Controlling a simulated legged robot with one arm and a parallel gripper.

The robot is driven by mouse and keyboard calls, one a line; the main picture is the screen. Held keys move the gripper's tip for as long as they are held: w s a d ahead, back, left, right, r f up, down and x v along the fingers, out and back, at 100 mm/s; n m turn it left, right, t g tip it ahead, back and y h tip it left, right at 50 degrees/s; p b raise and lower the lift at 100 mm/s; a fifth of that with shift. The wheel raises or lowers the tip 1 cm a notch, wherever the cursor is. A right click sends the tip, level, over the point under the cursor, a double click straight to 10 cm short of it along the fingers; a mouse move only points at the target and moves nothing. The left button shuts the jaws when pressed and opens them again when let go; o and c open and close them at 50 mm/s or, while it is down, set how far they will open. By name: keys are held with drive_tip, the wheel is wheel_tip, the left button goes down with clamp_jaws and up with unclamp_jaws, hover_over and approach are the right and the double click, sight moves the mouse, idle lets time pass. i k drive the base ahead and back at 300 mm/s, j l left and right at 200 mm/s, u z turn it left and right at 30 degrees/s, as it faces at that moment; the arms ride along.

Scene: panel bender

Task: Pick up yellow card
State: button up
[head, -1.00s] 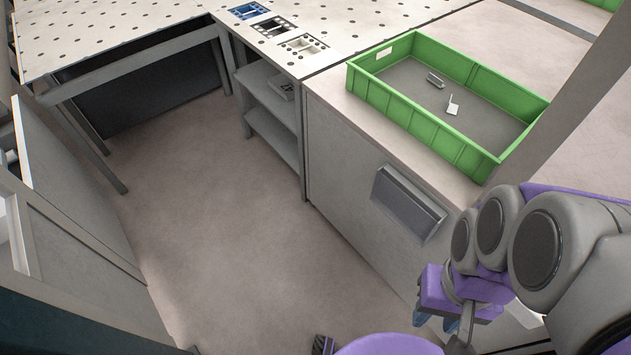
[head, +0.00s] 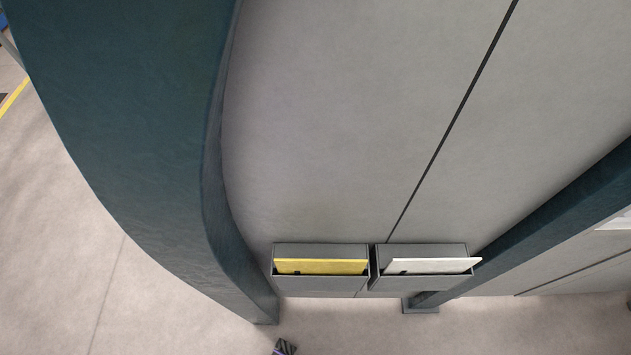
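The yellow card (head: 322,267) stands in a grey wall-mounted holder (head: 320,285) low in the head view, near the middle. Only its upper part shows above the holder's front; the rest is hidden. My gripper is not in view now. A small dark and purple piece at the bottom edge, below and left of the holder, looks like part of my own body.
A second grey holder with a white card (head: 430,266) hangs just right of the first. Both are on a grey panel (head: 340,120). A dark teal curved post (head: 130,120) fills the left, and another teal beam (head: 560,220) is at right. Bare floor (head: 60,230) lies at lower left.

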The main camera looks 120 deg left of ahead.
sight(322, 267)
drive_tip(key=u, duration=0.95)
drive_tip(key=k+u, duration=0.1)
drive_tip(key=u, duration=0.9)
drive_tip(key=j+u, duration=0.1)
drive_tip(key=u, duration=0.85)
drive_tip(key=j+u, duration=0.1)
drive_tip(key=u, duration=0.4)
drive_tip(key=k+j+u, duration=0.2)
drive_tip(key=j, duration=0.25)
drive_tip(key=j+u, duration=0.15)
drive_tip(key=j, duration=0.35)
